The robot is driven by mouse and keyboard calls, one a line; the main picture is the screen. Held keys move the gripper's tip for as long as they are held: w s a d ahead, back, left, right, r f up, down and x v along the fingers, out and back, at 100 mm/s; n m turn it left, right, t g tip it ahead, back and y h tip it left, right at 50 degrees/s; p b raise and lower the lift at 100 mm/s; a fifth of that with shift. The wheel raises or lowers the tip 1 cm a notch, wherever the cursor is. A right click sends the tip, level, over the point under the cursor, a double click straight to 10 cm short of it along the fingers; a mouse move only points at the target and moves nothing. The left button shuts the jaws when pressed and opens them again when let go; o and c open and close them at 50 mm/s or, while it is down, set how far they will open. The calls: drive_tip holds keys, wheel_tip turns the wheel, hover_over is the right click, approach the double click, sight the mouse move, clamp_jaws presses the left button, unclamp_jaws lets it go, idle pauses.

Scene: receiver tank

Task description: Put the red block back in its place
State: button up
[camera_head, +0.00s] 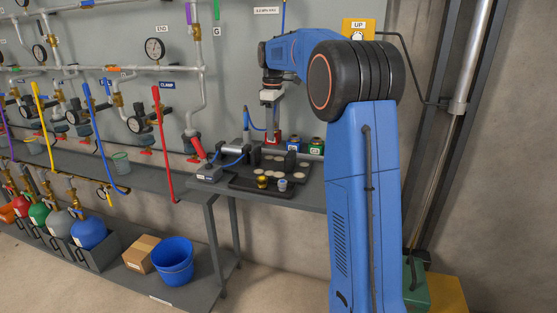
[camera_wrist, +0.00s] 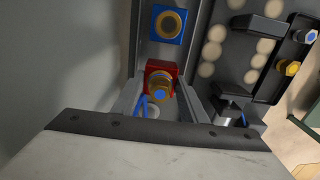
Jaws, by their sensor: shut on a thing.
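The red block (camera_wrist: 153,66) shows in the wrist view with a gold ring and a blue centre on its face. My gripper (camera_wrist: 160,98) is shut on it, with a grey finger on each side. In the head view my gripper (camera_head: 272,122) points down over the back of the dark bench, left of a blue block (camera_head: 293,143).
The blue block also shows ahead of the red one in the wrist view (camera_wrist: 168,20). A green block (camera_head: 317,146) stands right of it. A dark tray (camera_head: 243,183) with gold and pale fittings lies in front. A red-handled device stands left on the bench (camera_head: 313,202).

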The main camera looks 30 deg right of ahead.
drive_tip(key=shift+f, duration=1.1)
drive_tip(key=o, duration=1.3)
drive_tip(key=shift+c, duration=0.2)
drive_tip(key=shift+r, duration=5)
